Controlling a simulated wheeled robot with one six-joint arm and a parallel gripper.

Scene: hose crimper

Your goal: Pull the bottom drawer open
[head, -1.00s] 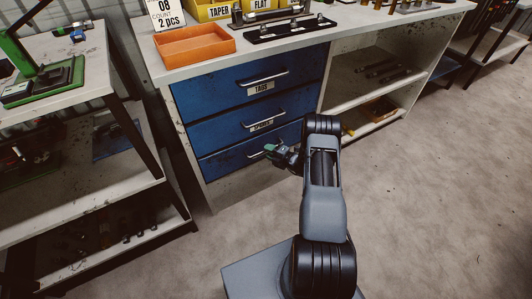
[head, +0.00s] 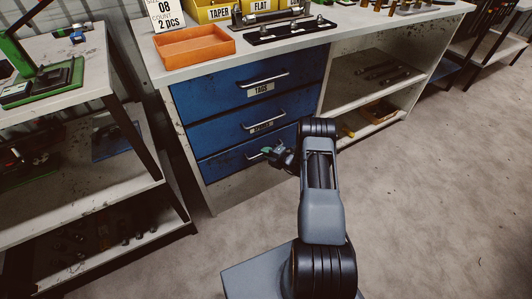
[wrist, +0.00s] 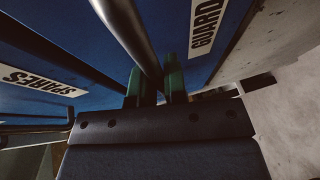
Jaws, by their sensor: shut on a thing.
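The blue bottom drawer (head: 222,166) is the lowest of three in the bench, and in the head view its front looks about flush with those above. Its label reads "GUARD" in the wrist view, partly cut off. My gripper (head: 268,151) is at its handle in the head view, with the arm hiding the drawer's right end. In the wrist view my green-tipped gripper (wrist: 160,85) is shut on the metal bar handle (wrist: 128,30), which runs up and out of the picture from between the fingers.
The middle drawer (head: 215,134), labelled "SPARES", and the top drawer (head: 205,93) are closed above. A shelf unit (head: 90,215) stands to the left. Open bench shelves (head: 365,100) are to the right. The floor (head: 430,210) in front and right is clear.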

